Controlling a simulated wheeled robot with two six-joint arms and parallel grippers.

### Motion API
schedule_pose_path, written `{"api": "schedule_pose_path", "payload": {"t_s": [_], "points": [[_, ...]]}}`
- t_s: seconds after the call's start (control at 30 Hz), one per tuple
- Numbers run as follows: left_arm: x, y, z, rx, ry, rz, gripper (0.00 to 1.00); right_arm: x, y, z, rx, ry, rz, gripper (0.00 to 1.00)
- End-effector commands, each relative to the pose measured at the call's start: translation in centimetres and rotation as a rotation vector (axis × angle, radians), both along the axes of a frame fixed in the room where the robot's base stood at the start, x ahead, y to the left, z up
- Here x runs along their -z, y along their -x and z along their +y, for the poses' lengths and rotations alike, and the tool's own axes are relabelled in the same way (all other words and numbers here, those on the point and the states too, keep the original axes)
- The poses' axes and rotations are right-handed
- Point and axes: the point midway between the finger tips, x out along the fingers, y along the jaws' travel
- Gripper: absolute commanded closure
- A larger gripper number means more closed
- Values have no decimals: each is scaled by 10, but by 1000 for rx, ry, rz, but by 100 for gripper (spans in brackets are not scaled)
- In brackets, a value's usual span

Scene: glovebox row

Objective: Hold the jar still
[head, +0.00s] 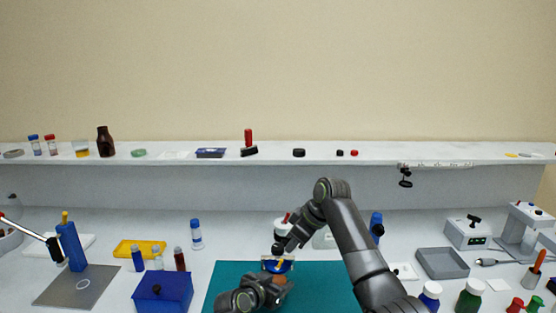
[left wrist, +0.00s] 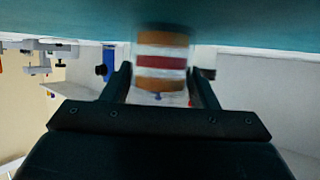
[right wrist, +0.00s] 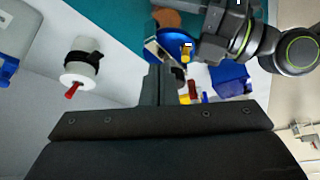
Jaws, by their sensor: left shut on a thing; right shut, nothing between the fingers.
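The jar (left wrist: 161,68) shows in the left wrist view between the two fingers, with orange-brown bands, white bands and a red band. My left gripper (left wrist: 160,88) is shut on its sides. In the head view the left gripper (head: 276,284) is low over the teal mat (head: 225,287), and its hand hides much of the jar. A blue round piece with a yellow part (head: 277,266) is just behind the left gripper; it also shows in the right wrist view (right wrist: 172,45). My right gripper (head: 278,248) is shut and empty, close behind and above that piece.
A blue box (head: 162,291) stands left of the mat, near several small vials. A white container with a red tip (right wrist: 80,65) is near the right gripper. A grey tray (head: 442,263) and bottles stand at right. A shelf (head: 350,155) runs along the back.

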Motion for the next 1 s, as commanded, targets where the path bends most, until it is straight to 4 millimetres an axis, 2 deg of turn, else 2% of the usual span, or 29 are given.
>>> {"api": "schedule_pose_path", "payload": {"t_s": [0.47, 1.0], "points": [[0, 0, -1, 1, -1, 1, 81, 0, 1, 5, -1, -2, -1, 100], [0, 0, -1, 2, 0, 1, 81, 0, 15, 11, -4, -4, 1, 100]]}}
